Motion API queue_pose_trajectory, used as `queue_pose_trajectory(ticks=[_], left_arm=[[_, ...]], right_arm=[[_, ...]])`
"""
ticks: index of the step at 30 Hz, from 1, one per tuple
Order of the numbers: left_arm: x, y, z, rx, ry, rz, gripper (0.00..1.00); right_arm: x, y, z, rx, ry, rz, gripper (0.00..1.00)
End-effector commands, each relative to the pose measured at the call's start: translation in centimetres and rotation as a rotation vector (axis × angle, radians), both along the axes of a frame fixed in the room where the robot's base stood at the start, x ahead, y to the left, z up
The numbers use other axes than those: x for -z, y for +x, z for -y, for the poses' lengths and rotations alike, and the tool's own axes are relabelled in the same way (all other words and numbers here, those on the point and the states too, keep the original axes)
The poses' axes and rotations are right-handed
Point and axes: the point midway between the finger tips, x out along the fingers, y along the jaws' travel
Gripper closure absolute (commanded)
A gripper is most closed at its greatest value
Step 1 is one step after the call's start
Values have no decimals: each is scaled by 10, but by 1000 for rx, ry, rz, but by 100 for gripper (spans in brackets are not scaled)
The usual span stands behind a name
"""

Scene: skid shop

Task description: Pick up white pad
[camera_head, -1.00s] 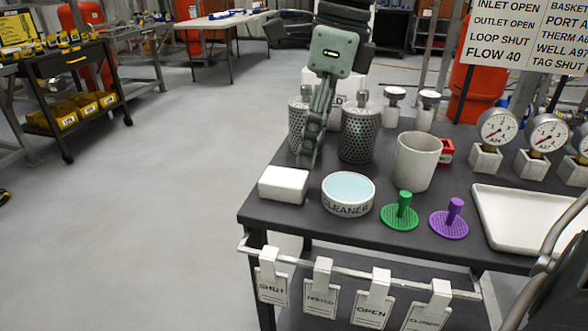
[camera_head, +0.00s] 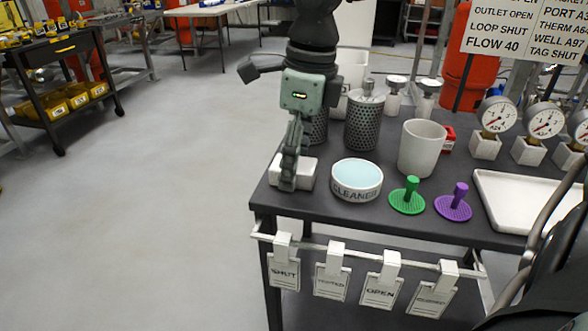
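The white pad (camera_head: 307,175) is a white block at the near left corner of the dark table. My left gripper (camera_head: 288,185) points down at the pad, its fingers covering the pad's left part. The fingers are seen nearly edge-on, so I cannot tell whether they are open or shut, or touching the pad. The pad appears to rest on the table. My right gripper is not in view.
Right of the pad stand a round CLEANER dish (camera_head: 357,182), a white cup (camera_head: 421,149), and green (camera_head: 407,197) and purple (camera_head: 454,204) handled discs. A perforated canister (camera_head: 365,123) stands behind. Tags hang from the front rail (camera_head: 350,258). A white tray (camera_head: 520,205) lies right.

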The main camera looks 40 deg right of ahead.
Motion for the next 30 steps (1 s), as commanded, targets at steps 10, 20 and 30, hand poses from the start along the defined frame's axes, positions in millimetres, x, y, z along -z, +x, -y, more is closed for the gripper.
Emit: queue_pose_trajectory(ticks=[10,20,30], left_arm=[[0,0,0,0,0,1,60],[0,0,0,1,0,1,60],[0,0,0,0,0,1,60]], right_arm=[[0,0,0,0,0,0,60],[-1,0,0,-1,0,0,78],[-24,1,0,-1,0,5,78]])
